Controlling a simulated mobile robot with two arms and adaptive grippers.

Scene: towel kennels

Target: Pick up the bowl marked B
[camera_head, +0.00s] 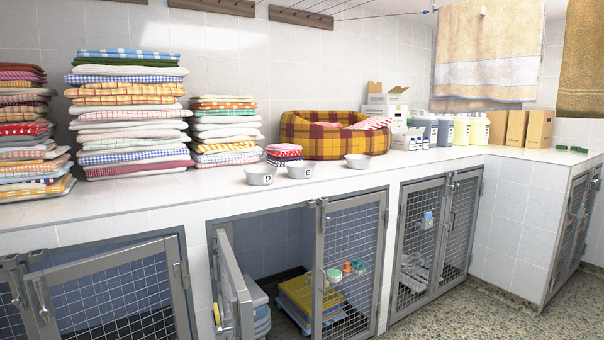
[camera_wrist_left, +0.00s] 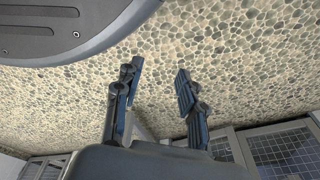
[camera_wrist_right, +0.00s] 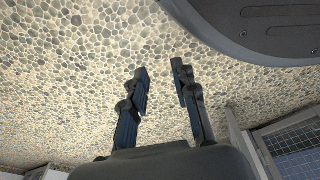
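The bowl marked B (camera_head: 299,172) is a small metal-grey bowl standing upright near the front edge of the white counter in the head view. The bowl marked D (camera_head: 259,176) stands close to its left. A third similar bowl (camera_head: 358,161) stands further right, with no mark that I can read. My left gripper (camera_wrist_left: 159,67) is open and empty over the pebbled floor in the left wrist view. My right gripper (camera_wrist_right: 159,68) is also open and empty over the floor in the right wrist view. Neither gripper shows in the head view.
The white counter (camera_head: 130,192) carries towel stacks (camera_head: 128,115), a small towel pile (camera_head: 284,152) behind the bowls, a plaid pet bed (camera_head: 320,137) and bottles (camera_head: 445,130). Below are mesh kennel doors (camera_head: 352,260); one door (camera_head: 231,285) stands open, swung outward. The counter's front strip is mostly clear.

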